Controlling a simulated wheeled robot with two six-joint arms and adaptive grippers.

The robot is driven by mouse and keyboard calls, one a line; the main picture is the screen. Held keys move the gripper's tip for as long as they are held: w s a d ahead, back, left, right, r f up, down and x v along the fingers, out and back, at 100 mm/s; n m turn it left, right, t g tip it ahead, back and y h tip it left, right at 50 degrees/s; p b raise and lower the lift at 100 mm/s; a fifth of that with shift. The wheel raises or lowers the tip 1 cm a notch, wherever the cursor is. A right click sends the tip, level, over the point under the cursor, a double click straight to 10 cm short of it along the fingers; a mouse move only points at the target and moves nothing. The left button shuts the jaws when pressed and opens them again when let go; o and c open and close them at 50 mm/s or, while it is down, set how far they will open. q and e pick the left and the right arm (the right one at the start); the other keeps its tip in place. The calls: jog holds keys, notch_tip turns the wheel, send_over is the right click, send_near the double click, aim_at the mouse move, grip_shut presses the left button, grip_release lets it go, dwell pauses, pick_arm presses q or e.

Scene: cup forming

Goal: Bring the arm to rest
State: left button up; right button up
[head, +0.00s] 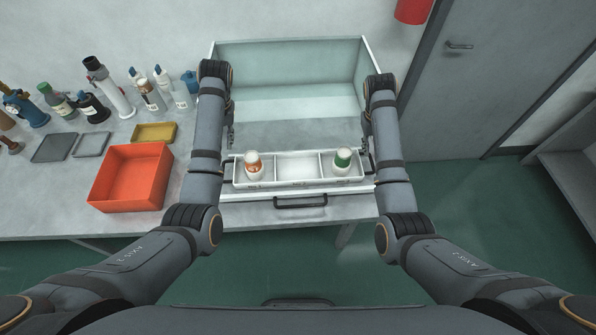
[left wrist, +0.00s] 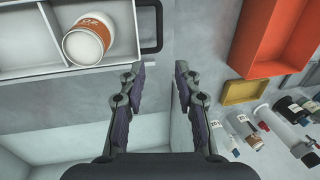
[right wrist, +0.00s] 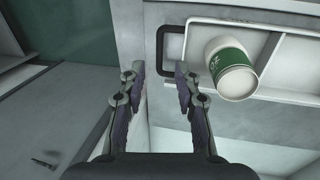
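A white tray (head: 297,183) with three compartments stands at the front of the bench. A cup with an orange band (head: 252,163) stands in its left compartment and a cup with a green band (head: 343,160) in its right one. The middle compartment is empty. My left gripper (left wrist: 158,72) is open and empty, just off the tray's dark end handle (left wrist: 152,27) on the orange cup's side. My right gripper (right wrist: 160,72) is open and empty, just off the handle (right wrist: 165,50) on the green cup's side. In the head view my arms partly hide both grippers.
A glass-walled hood (head: 290,75) stands behind the tray. To the left are a red-orange bin (head: 130,180), a yellow tray (head: 154,132) and several bottles. A dark handle (head: 300,202) sits on the front edge. A grey door (head: 470,90) is at the right.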

jog(key=r, duration=0.2)
jog(key=shift+a+r, duration=0.25)
jog(key=shift+r, duration=0.15)
